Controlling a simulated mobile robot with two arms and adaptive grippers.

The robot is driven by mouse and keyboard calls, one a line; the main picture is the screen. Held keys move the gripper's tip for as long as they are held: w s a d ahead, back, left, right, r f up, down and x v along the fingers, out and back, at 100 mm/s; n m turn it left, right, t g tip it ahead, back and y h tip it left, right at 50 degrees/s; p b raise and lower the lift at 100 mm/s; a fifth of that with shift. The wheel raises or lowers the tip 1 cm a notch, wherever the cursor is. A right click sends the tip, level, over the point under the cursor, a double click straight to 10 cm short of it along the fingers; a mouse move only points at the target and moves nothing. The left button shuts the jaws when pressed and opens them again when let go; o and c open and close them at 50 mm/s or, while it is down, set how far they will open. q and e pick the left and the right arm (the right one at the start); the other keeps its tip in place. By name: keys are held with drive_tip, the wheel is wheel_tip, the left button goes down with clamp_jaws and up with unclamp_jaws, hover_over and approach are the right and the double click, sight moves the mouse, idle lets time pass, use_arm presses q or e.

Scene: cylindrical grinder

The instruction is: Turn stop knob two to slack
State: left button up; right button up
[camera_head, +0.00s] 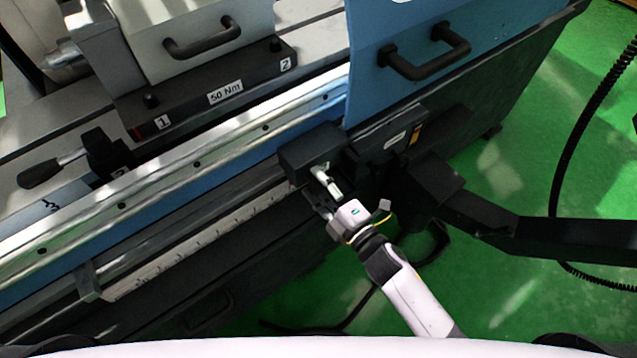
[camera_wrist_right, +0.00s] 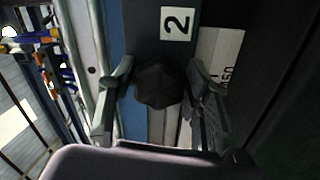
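A black faceted stop knob (camera_wrist_right: 158,86) shows in the right wrist view, just below a white label marked 2 (camera_wrist_right: 177,23). My right gripper (camera_wrist_right: 160,72) is open, with one finger on each side of the knob. Gaps show between knob and fingers, so it does not look gripped. In the head view my right gripper (camera_head: 320,196) is at the dark stop block (camera_head: 312,150) on the front of the machine. The knob itself cannot be made out there. My left gripper is not in view.
A graduated scale rail (camera_head: 200,246) runs left of the gripper. A blue cover with a black handle (camera_head: 430,50) stands above. A dark machine arm (camera_head: 500,220) lies close on the right. Green floor (camera_head: 475,300) is open at lower right.

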drive_tip(key=shift+o, duration=1.3)
drive_tip(key=shift+s+d, duration=0.1)
drive_tip(key=v, duration=1.1)
drive_tip(key=shift+s+d, duration=0.2)
drive_tip(key=shift+s, duration=0.15)
drive_tip(key=s+d+f+m+g+h, duration=0.2)
drive_tip(key=d+f+m+h, duration=0.15)
drive_tip(key=f, duration=0.65)
drive_tip(key=s+d+f+m+g+h, duration=0.15)
drive_tip(key=d+f+m, duration=0.25)
drive_tip(key=f, duration=0.5)
drive_tip(key=s+d+f+m+g+h, duration=0.2)
drive_tip(key=d+f+m+h, duration=0.15)
drive_tip(key=f, duration=0.65)
drive_tip(key=s+d+f+m+g+h, duration=0.1)
drive_tip(key=s+f+m+g, duration=0.3)
drive_tip(key=s+f, duration=0.4)
drive_tip(key=s+d+f+m+g+h, duration=0.1)
drive_tip(key=s+d+f+m+g, duration=0.3)
drive_tip(key=s, duration=1.2)
wheel_tip(320, 180, down, 4)
drive_tip(key=shift+f+m, duration=0.1)
drive_tip(key=shift+m, duration=0.7)
